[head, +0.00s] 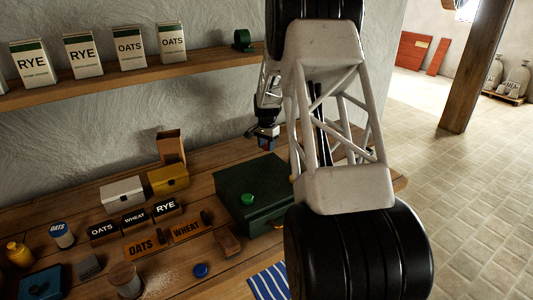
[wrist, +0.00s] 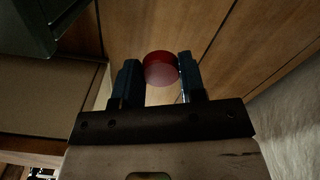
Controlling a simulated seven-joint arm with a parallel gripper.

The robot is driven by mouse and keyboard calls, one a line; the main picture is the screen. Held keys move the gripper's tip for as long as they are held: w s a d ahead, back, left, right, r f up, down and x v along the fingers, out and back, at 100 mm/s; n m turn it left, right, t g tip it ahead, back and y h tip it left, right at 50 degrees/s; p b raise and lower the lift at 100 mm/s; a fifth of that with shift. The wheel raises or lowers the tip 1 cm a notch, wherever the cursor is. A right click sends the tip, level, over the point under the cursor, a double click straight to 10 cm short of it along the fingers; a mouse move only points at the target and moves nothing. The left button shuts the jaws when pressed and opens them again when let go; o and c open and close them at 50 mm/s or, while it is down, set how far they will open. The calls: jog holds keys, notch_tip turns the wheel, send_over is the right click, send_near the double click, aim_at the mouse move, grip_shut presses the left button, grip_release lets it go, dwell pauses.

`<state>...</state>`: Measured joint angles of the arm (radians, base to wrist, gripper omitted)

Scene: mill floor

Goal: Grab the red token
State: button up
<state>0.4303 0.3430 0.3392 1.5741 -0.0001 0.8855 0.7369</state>
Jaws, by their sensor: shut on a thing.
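The red token (wrist: 160,66) is a small round disc. In the wrist view it sits between the two blue fingertips of my gripper (wrist: 158,75), which is shut on it. In the head view my gripper (head: 266,143) is above the back of the wooden bench, behind the dark green box. The token is too small there to make out clearly. The wrist view shows wooden planks behind the token; I cannot tell how far it is from them.
The dark green box (head: 236,184) carries a green disc (head: 248,199) on its lid. A yellow box (head: 168,180), a white box (head: 122,191) and several labelled blocks stand to its left. A blue disc (head: 201,270) lies nearer. A shelf (head: 110,76) of cartons runs along the wall.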

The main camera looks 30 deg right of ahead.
aim_at(266, 146)
jog(key=shift+r, duration=1.9)
